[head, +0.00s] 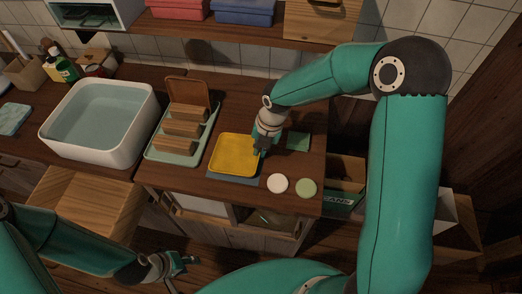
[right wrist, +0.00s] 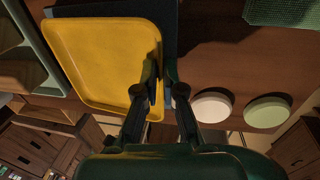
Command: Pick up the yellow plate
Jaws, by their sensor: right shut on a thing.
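The yellow plate (head: 234,155) is square with rounded corners and a raised rim. It is on or just above a dark blue mat (head: 250,183) on the wooden counter; I cannot tell whether it touches the mat. My right gripper (head: 262,150) is at the plate's right edge, pointing down. In the right wrist view the plate (right wrist: 105,55) fills the upper left, and my right gripper (right wrist: 162,92) is shut on its rim, one finger on each side. My left gripper (head: 182,266) is low in front of the counter, open and empty.
A rack (head: 160,152) with upright wooden pieces stands left of the plate, and a white basin of water (head: 62,138) is further left. A white disc (head: 278,184), a green disc (head: 306,187) and a green cloth (head: 298,141) lie to the right. A shelf (head: 220,26) overhangs the back.

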